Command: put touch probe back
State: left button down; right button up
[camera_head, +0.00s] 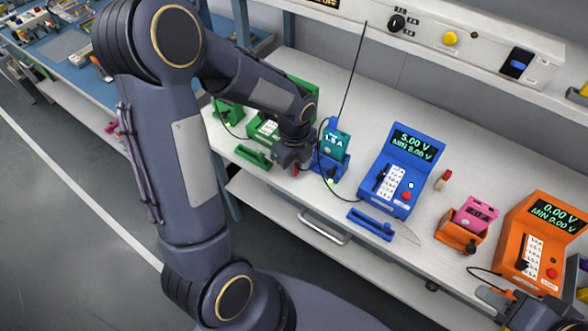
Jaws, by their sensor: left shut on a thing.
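My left gripper (292,164) is low over the bench, in front of the green meter (264,128) and just left of the blue cradle (329,171). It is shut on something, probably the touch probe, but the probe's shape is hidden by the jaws. A teal pouch cell (337,143) stands upright in the blue cradle. The blue meter (398,172) reads 5.00 V, with a black cord looping left toward the cradle. A long blue holder (370,224) lies in front of it. My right gripper (502,297) is partly in view at the lower right; its jaws are unclear.
A green holder (254,156) lies near the bench's front edge at left. A small red piece (443,180) stands right of the blue meter. Further right are a pink cell (475,212) in an orange cradle and an orange meter (543,240) reading 0.00 V.

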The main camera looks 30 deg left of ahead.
pick_arm(q)
jog(key=shift+w+a+f, duration=0.1)
jog(key=shift+f, duration=0.8)
jog(key=shift+w+a+f, duration=0.1)
jog(key=shift+f, duration=0.8)
jog(key=shift+f, duration=0.25)
jog(key=c, duration=1.4)
grip_release()
jog(key=shift+r, duration=0.15)
